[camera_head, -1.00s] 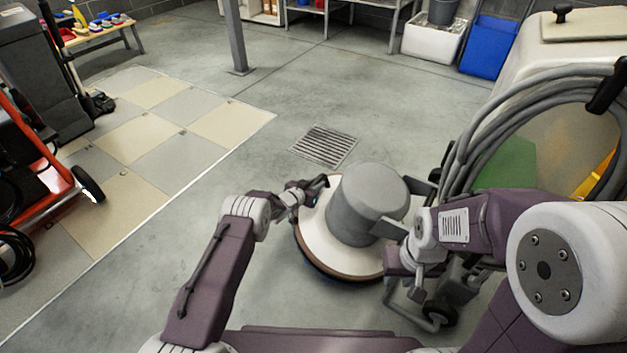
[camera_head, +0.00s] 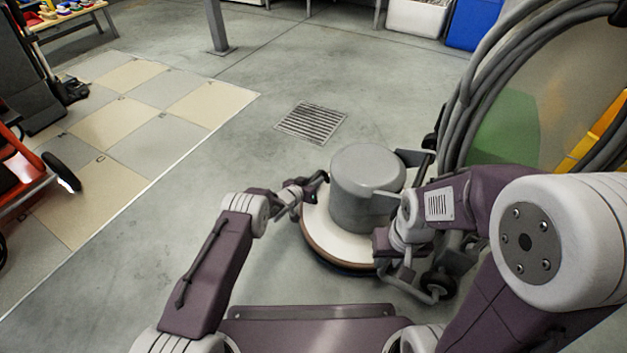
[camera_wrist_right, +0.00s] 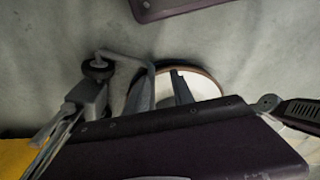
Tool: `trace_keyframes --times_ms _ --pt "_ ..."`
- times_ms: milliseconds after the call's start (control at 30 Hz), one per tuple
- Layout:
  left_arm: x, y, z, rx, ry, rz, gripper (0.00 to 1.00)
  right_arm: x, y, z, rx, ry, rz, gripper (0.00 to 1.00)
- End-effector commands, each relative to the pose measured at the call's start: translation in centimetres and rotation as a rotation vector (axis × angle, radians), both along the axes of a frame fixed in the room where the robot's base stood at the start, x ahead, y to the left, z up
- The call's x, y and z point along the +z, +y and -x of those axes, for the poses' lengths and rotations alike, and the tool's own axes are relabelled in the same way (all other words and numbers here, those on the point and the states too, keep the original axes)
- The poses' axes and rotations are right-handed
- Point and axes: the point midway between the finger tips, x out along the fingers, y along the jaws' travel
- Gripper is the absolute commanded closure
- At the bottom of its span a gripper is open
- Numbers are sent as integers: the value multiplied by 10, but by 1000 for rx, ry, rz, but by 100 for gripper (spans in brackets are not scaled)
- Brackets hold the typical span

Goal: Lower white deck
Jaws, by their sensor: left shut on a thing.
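The white deck (camera_head: 322,232) is a round disc with a brown rim, low over the floor under the grey motor housing (camera_head: 362,205) of a floor machine. Whether its underside touches the floor I cannot tell. My left gripper (camera_head: 319,183) is shut at the deck's far left edge, beside the housing; the gripped part is hidden by the fingers. My right gripper (camera_head: 386,252) is at the right side of the machine, by its grey frame; its fingertips are not clear. The deck also shows partly covered in the right wrist view (camera_wrist_right: 203,84).
A small black wheel (camera_head: 437,284) on a grey frame is right of the deck. A large tank with coiled grey hoses (camera_head: 462,130) stands at the right. A floor drain (camera_head: 311,122) lies beyond. Open concrete and a tiled patch (camera_head: 130,125) are at left.

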Motion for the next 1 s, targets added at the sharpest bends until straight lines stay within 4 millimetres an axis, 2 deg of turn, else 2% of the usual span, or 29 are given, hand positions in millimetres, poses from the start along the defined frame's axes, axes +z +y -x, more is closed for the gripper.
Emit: trace_keyframes --times_ms 33,367,400,433,467,767,867,1000 --pt "4 0 -3 2 -10 7 100 0 0 0 0 0 0 71" --pt "5 0 -3 3 -9 8 100 0 0 0 0 0 0 71" --pt "4 0 -3 3 -9 8 67 0 0 0 0 0 0 71" --pt "4 0 -3 3 -8 8 59 0 0 0 0 0 0 71" --pt "4 0 -2 3 -7 7 57 0 0 0 0 0 0 71" --pt "3 0 0 2 -2 4 57 2 0 0 0 0 0 71" --pt "8 4 5 1 1 5 57 13 0 0 0 0 0 71" --pt "22 15 22 3 2 5 57 42 0 0 0 0 0 71"
